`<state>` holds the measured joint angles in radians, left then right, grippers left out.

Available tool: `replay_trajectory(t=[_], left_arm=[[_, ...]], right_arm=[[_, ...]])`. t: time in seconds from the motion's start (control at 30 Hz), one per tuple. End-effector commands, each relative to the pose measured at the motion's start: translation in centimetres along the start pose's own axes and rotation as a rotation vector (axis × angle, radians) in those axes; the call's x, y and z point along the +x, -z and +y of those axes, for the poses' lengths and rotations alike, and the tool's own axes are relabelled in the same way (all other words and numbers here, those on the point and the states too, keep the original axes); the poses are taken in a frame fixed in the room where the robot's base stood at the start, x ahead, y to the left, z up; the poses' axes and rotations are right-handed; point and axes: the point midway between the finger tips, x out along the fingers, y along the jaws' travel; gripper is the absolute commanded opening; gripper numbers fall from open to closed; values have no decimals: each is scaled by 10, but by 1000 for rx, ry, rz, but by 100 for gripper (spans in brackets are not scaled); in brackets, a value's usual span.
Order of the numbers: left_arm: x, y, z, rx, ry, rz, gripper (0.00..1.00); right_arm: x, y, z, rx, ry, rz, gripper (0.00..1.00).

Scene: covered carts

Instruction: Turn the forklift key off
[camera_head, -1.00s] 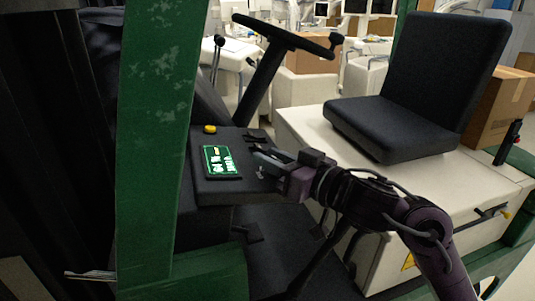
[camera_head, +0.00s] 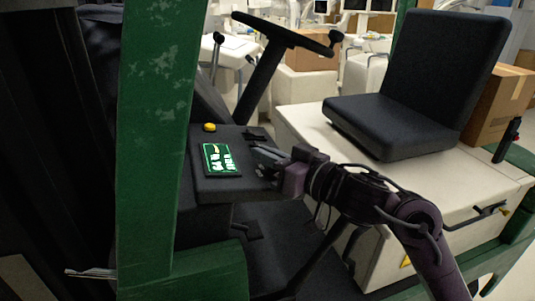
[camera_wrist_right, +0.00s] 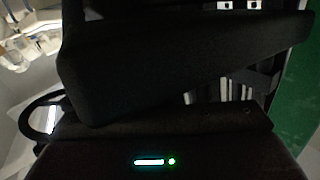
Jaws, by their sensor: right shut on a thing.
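The forklift's dark dashboard (camera_head: 215,191) is left of centre in the head view. Its green-and-white display (camera_head: 221,160) is lit. The key cannot be made out; the fingers cover the right part of the panel. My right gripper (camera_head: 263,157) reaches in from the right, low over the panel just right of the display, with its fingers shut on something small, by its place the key. The right wrist view is dark and does not show the fingertips or the key clearly. My left gripper is out of view.
A yellow button (camera_head: 209,127) sits at the panel's back edge, with a black switch (camera_head: 256,134) to its right. The steering wheel (camera_head: 285,36) rises behind. The black seat (camera_head: 400,125) is to the right. A green post (camera_head: 155,150) stands close on the left.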

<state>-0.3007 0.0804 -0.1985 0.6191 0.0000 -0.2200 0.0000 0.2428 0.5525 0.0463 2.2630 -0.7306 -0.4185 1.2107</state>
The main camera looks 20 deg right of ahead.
Motion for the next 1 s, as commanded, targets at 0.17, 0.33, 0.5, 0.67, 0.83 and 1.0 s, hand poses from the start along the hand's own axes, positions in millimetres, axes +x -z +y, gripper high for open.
replay_trajectory(t=[0.17,0.33,0.5,0.67,0.83,1.0], left_arm=[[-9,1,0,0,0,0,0],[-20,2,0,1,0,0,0],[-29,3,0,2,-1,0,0],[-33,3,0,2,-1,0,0],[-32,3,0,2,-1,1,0],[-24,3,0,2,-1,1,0]], right_arm=[[0,2,0,-6,64,-1,0],[0,3,-2,-17,181,-2,0],[-1,3,-5,-35,334,-2,0],[-2,2,-7,-52,485,-1,0],[-3,1,-9,-70,642,0,0],[-5,0,-11,-86,783,1,0]])
